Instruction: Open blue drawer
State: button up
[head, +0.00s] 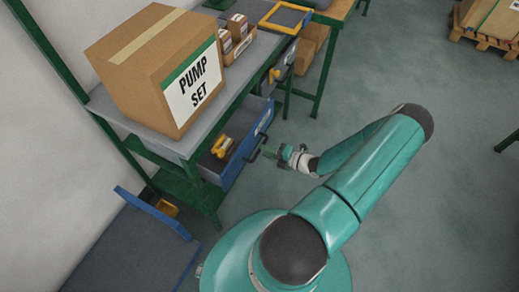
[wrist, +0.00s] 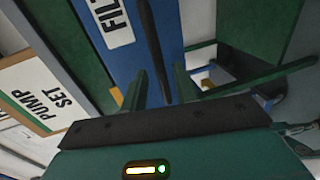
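The blue drawer (head: 243,154) is under the left bench in the head view and stands partly pulled out, with yellow items inside. Its front (wrist: 140,45) with a white label fills the upper middle of the wrist view. The dark bar handle (wrist: 154,50) runs across that front. My gripper (head: 271,153) is at the handle's near end in the head view. In the wrist view its two green fingers (wrist: 160,88) are apart, one on each side of the handle bar. I see gaps beside the bar; contact cannot be told.
A large "PUMP SET" box (head: 160,65) stands on the grey bench top (head: 175,145). Another drawer (head: 285,65) with a yellow handle is farther back. A blue-edged surface (head: 130,250) is at lower left.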

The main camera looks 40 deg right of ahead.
jog(key=shift+x, duration=1.85)
jog(key=shift+c, duration=0.3)
grip_shut()
jog(key=shift+s, duration=0.1)
jog(key=f+v, duration=0.3)
jog(key=v, duration=1.2)
jog(key=shift+s, duration=0.55)
jog(key=shift+d, duration=0.15)
